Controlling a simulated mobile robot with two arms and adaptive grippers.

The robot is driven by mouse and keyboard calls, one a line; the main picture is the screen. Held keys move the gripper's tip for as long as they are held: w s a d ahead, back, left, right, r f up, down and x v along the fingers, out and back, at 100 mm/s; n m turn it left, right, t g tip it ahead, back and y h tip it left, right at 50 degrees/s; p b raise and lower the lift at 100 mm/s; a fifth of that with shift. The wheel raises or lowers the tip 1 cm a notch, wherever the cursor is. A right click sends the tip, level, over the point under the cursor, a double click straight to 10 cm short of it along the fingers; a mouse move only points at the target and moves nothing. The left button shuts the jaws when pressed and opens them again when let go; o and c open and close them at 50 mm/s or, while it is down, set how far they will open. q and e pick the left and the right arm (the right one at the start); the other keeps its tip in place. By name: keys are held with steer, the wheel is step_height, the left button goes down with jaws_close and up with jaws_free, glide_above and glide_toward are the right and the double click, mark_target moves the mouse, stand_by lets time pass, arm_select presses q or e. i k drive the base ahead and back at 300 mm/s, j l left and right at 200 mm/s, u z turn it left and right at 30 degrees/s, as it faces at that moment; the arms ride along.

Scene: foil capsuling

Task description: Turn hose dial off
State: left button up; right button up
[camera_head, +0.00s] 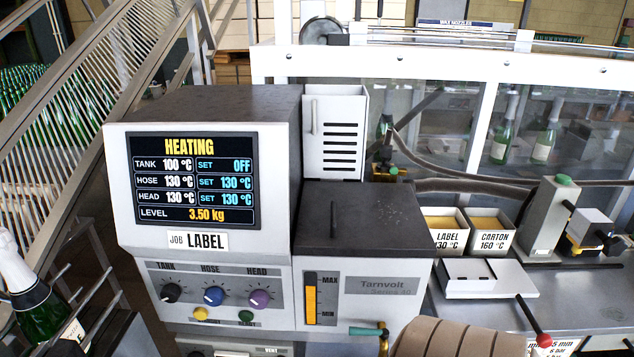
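The blue hose dial (213,296) sits under the word HOSE on the front panel of a grey heating machine (330,265). The black tank dial (171,293) is to its left and the purple head dial (259,299) to its right. The display (193,180) reads HEATING. It shows tank 100 °C set OFF, hose 130 °C set 130 °C, head 130 °C set 130 °C, level 3.50 kg. The exact mark the hose dial points to is too small to read. Neither of my grippers is visible, and nothing touches the dials.
A yellow button (200,314) and a green button (246,316) sit below the dials. A brown ribbed object (460,340) is at the bottom edge, right of the panel. A bottle (38,305) stands at lower left. A red-knobbed lever (543,340) is at lower right.

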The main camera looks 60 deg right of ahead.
mark_target(213, 296)
steer(key=z, duration=1.6)
